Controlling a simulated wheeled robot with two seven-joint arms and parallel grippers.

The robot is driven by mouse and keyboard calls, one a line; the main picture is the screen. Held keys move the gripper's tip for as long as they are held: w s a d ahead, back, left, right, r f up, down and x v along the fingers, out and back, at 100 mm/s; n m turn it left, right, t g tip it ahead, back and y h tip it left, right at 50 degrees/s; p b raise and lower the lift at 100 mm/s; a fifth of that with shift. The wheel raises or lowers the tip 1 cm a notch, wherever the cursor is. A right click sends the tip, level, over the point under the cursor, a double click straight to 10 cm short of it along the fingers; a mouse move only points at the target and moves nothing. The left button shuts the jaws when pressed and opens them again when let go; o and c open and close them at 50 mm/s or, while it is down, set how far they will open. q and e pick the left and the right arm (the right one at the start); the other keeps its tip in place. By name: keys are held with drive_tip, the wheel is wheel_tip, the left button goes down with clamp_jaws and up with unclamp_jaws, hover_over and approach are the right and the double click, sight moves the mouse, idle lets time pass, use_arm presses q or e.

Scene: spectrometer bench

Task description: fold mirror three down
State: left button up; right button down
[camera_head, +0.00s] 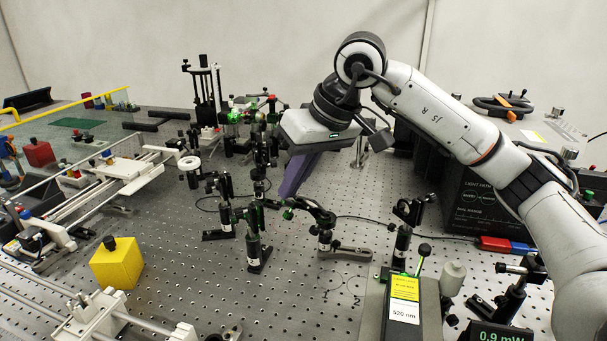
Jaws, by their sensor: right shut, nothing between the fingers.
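Several black post-mounted optics stand on the perforated bench (190,285); I cannot read a number on any of them, so I cannot tell which is mirror three. One upright mount (254,240) stands near the middle, with a black mount (222,205) behind it to the left. A mount with a curved arm (322,222) is just to the right. My right gripper (288,188) points down with its purple fingers shut and empty, above the bench behind these mounts. It appears apart from them, though its tips overlap the background. My left gripper is out of view.
A yellow block (117,263) sits at the left near white rails (60,215). A laser box labelled 520 nm (403,310) and a 0.9 mW display (498,335) stand at the front right. A large black box (475,205) stands behind. Bare bench lies at front centre.

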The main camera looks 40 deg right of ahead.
drive_tip(key=shift+w+a+f+b, duration=0.15)
drive_tip(key=shift+a+f+b, duration=0.35)
drive_tip(key=shift+a+f, duration=0.3)
drive_tip(key=shift+w+a+f+b, duration=0.1)
drive_tip(key=shift+a+f+b, duration=0.35)
drive_tip(key=shift+a+f, duration=0.3)
drive_tip(key=shift+f, duration=0.1)
drive_tip(key=s+a+r+p, duration=0.2)
drive_tip(key=a+r, duration=0.6)
drive_tip(key=shift+s+a+r, duration=0.25)
drive_tip(key=shift+r, duration=0.1)
